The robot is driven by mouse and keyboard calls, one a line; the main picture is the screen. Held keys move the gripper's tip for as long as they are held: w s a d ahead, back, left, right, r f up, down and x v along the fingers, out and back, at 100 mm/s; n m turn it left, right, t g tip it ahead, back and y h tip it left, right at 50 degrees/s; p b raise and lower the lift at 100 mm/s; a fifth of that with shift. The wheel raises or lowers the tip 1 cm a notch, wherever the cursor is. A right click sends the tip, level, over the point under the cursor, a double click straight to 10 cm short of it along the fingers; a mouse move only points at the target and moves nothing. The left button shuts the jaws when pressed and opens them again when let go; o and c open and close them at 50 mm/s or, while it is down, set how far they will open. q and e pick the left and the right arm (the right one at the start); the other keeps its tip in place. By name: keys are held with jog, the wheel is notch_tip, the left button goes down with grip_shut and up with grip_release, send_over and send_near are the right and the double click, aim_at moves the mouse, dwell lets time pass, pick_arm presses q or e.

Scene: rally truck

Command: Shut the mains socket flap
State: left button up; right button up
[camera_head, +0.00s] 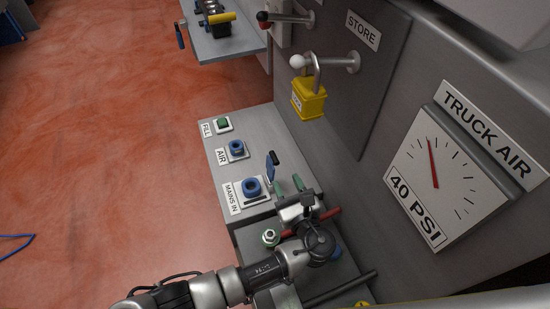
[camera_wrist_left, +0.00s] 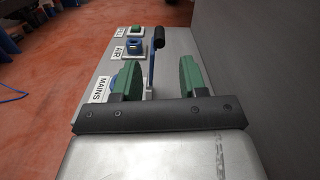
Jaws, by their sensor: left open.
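The blue mains socket (camera_head: 254,187) sits on a white plate beside the MAINS IN label (camera_head: 233,197) on the grey ledge. Its blue flap (camera_head: 270,173), with a black tab on top, stands raised on the socket's right side. In the left wrist view the flap (camera_wrist_left: 152,65) shows edge-on, upright, beyond and between the green fingers. My left gripper (camera_head: 288,186) is open and empty, just to the near right of the flap; I see no contact. In the left wrist view the left finger partly hides the socket. My right gripper is not in view.
The AIR socket (camera_head: 236,149) and green FILL button (camera_head: 223,124) are farther along the ledge. A yellow padlock (camera_head: 309,98) hangs from a lever (camera_head: 325,64) on the STORE panel. The truck air gauge (camera_head: 440,175) is on the right wall. Red floor lies clear to the left.

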aim_at(275, 158)
pick_arm(q)
jog(key=x, duration=0.8)
jog(key=shift+w+a+f, duration=0.1)
jog(key=shift+w, duration=0.3)
grip_shut()
